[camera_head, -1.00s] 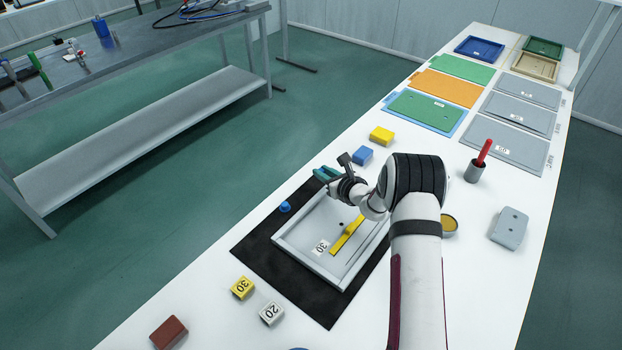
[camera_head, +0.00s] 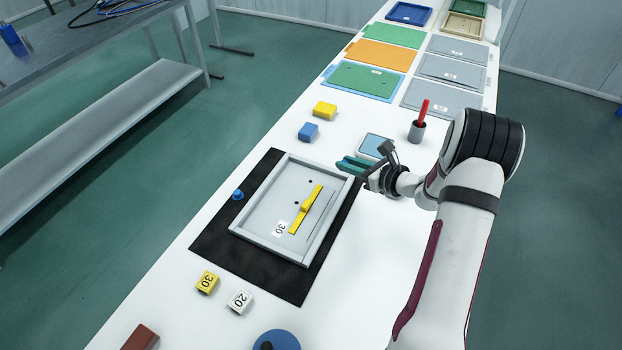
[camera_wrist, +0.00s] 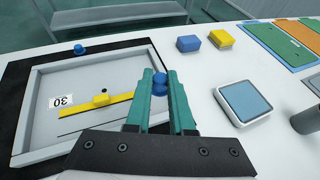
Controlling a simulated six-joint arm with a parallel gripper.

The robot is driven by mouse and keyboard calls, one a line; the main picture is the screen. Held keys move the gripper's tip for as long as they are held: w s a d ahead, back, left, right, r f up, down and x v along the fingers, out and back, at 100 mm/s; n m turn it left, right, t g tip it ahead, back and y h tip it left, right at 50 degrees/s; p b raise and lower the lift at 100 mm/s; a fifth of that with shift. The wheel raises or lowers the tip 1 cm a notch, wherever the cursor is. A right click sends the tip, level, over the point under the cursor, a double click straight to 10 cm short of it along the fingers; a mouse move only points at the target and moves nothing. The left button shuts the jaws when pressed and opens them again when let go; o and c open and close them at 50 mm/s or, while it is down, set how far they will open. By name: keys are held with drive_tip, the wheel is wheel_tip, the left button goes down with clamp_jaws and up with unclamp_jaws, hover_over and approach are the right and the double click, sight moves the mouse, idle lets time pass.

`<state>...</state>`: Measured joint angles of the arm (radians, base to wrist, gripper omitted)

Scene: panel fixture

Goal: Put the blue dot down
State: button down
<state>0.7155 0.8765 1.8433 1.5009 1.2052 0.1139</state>
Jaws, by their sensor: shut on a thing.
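My gripper (camera_head: 352,164) has teal fingers and is over the right rim of the grey framed panel (camera_head: 240,228). In the wrist view its fingertips (camera_wrist: 160,82) are shut on a small round blue dot (camera_wrist: 160,88). In the head view the fingers hide that dot. A second blue dot (camera_head: 238,195) lies on the black mat (camera_head: 215,238) left of the panel; it also shows in the wrist view (camera_wrist: 79,49). The panel holds a yellow strip (camera_head: 306,208) with a raised tab, a "30" label (camera_head: 279,229) and small dark holes.
A grey-rimmed pad with a pale blue top (camera_head: 375,146) lies right of the panel. A blue block (camera_head: 308,132), a yellow block (camera_head: 324,110) and a grey cup with a red stick (camera_head: 417,130) stand behind. Numbered blocks (camera_head: 207,282) and a blue disc (camera_head: 275,341) are in front.

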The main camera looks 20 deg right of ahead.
hover_over(314, 184)
drive_tip(key=f, duration=0.5)
drive_tip(key=shift+s+f, duration=0.15)
drive_tip(key=shift+s, duration=0.05)
wheel_tip(314, 184, down, 4)
drive_tip(key=shift+w+f, duration=0.15)
drive_tip(key=shift+f, duration=0.1)
drive_tip(key=c, duration=0.8)
unclamp_jaws()
